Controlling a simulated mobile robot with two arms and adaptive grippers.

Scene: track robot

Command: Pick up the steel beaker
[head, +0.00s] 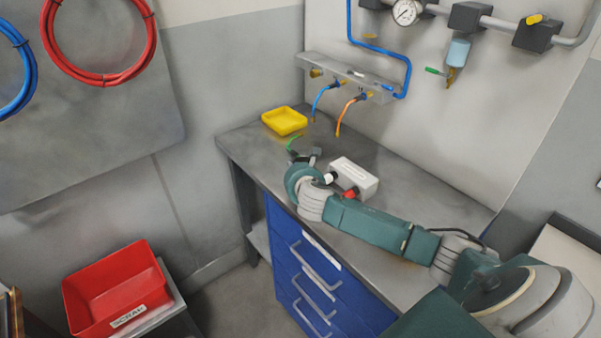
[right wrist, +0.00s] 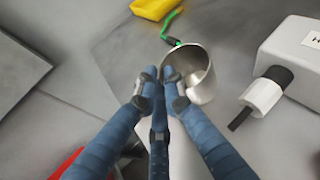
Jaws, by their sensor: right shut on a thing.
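The steel beaker (right wrist: 200,87) is a shiny, open-topped metal cup in the right wrist view, seen from above with its mouth towards the camera. My right gripper (right wrist: 161,84) is shut on the beaker's near left wall by the rim, its blue fingers coming up from the bottom of the picture. I cannot tell whether the beaker still touches the bench. My left gripper is not in view.
A white box (head: 356,175) stands close right of the gripper. A yellow tray (head: 284,121) sits at the bench's far left corner. A green hose (right wrist: 170,24) lies just behind the beaker. Blue (head: 322,101) and orange (head: 345,116) hoses hang from the wall rail.

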